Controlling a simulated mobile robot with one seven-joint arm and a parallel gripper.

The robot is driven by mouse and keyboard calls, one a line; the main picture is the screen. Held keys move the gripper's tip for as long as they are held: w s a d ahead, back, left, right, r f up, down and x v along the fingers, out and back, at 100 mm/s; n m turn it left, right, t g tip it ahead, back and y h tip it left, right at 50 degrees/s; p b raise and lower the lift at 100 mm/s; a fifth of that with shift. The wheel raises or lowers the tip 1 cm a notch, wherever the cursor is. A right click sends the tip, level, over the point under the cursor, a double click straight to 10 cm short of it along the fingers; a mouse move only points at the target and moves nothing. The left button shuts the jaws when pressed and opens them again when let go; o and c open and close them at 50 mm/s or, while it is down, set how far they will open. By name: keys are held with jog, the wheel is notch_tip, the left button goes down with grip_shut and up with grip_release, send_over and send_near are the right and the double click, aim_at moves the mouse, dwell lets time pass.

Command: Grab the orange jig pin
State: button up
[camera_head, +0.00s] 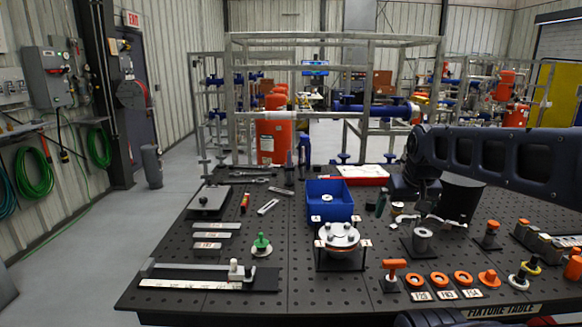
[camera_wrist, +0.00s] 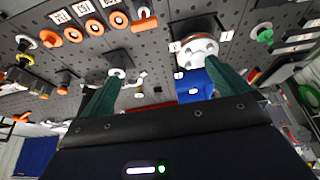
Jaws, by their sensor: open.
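An orange T-shaped pin (camera_head: 394,265) stands upright in a small dark block near the front middle of the black fixture table (camera_head: 300,290). It also shows at the top of the wrist view (camera_wrist: 144,20). An orange flanged knob (camera_head: 489,278) stands to its right, past a row of orange rings (camera_head: 439,280); which orange piece is the jig pin is not certain. My gripper (camera_wrist: 163,72) is open and empty, with its green fingers spread. It hangs over the table farther back, apart from the T-shaped pin. My arm comes in from the right.
A blue bin (camera_head: 329,199) and a round metal fixture (camera_head: 340,238) stand left of the pin. A metal cylinder (camera_head: 422,240) on a dark base stands behind it. A green knob (camera_head: 261,244) and rails lie farther left. Some bare table shows between the pieces.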

jog(key=c, duration=1.1)
jog(key=shift+w, duration=0.1)
